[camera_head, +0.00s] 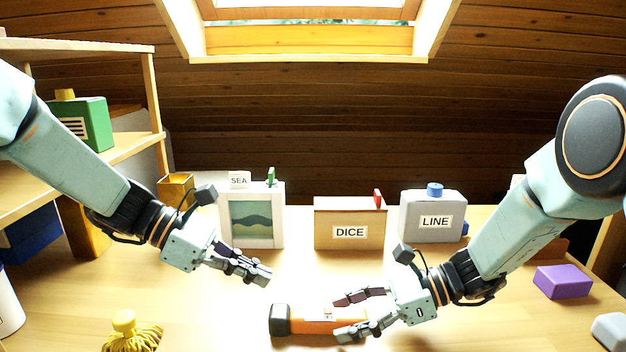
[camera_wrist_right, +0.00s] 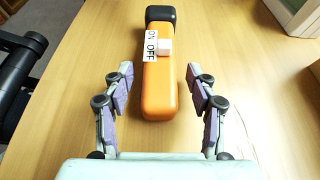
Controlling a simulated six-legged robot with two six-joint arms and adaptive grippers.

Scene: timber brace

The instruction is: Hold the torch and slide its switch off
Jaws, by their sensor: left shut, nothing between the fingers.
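The orange torch (camera_head: 300,318) with a black head lies on the table at the front middle, head to the left. The right wrist view shows the torch (camera_wrist_right: 160,95) lengthwise, with a white switch (camera_wrist_right: 165,47) beside an ON/OFF label (camera_wrist_right: 150,46). I cannot tell exactly which word the switch lines up with. My right gripper (camera_head: 343,316) is open, its fingers on either side of the torch's tail end; in the wrist view gaps show between both fingers (camera_wrist_right: 159,80) and the body. My left gripper (camera_head: 264,276) is shut and empty, above and behind the torch head.
A yellow brush (camera_head: 130,331) is at front left, a purple block (camera_head: 562,281) at right. A shelf (camera_head: 130,145) rises at left. The table around the torch is clear.

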